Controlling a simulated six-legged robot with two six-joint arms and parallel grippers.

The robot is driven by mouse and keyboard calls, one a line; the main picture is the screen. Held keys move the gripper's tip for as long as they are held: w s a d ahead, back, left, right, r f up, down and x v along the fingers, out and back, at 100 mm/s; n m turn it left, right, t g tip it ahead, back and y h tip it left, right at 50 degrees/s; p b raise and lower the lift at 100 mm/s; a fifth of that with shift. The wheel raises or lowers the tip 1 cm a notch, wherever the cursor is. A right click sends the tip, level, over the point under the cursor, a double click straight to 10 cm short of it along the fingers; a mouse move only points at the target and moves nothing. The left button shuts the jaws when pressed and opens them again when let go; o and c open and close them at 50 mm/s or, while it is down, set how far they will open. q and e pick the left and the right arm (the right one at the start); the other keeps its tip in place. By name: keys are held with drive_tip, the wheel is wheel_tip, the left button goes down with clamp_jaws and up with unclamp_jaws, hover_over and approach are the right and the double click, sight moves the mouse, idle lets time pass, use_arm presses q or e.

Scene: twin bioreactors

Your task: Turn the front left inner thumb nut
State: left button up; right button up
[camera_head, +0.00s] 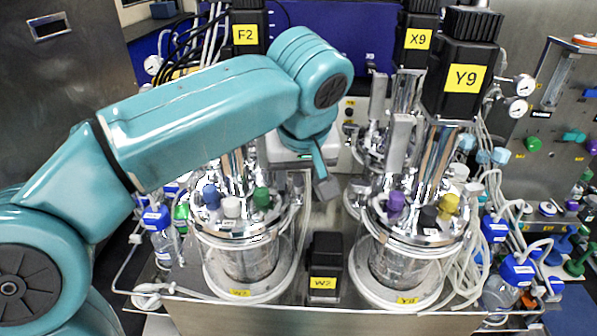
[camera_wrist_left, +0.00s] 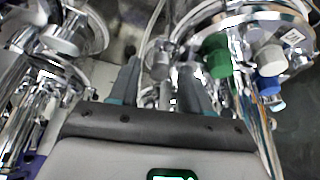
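The front left bioreactor (camera_head: 245,262) has a metal lid with blue, white and green caps. A small silvery thumb nut (camera_head: 297,184) shows on the lid's inner, right side. My left gripper (camera_head: 324,182) comes down from above just right of it, fingers pointing down. In the left wrist view, the two grey fingers of the left gripper (camera_wrist_left: 160,78) are spread apart. A silvery knob (camera_wrist_left: 161,62), apparently the thumb nut, shows between them near their tips. I cannot tell whether a finger touches it. My right gripper is not in view.
The front right bioreactor (camera_head: 400,265) stands close by, with purple, black and yellow caps and a tall Y9 motor (camera_head: 462,78). A black block (camera_head: 324,258) stands between the vessels. Tubing and bottles (camera_head: 510,275) crowd the right side. The gap between the lids is narrow.

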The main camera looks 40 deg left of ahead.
use_arm(q)
drive_tip(key=shift+s+d, duration=0.1)
drive_tip(key=shift+s, duration=0.05)
drive_tip(key=shift+w, duration=0.2)
drive_tip(key=shift+r, duration=0.15)
drive_tip(key=p+v, duration=0.3)
drive_tip(key=v, duration=1.3)
drive_tip(key=shift+s, duration=0.2)
drive_tip(key=shift+s, duration=0.15)
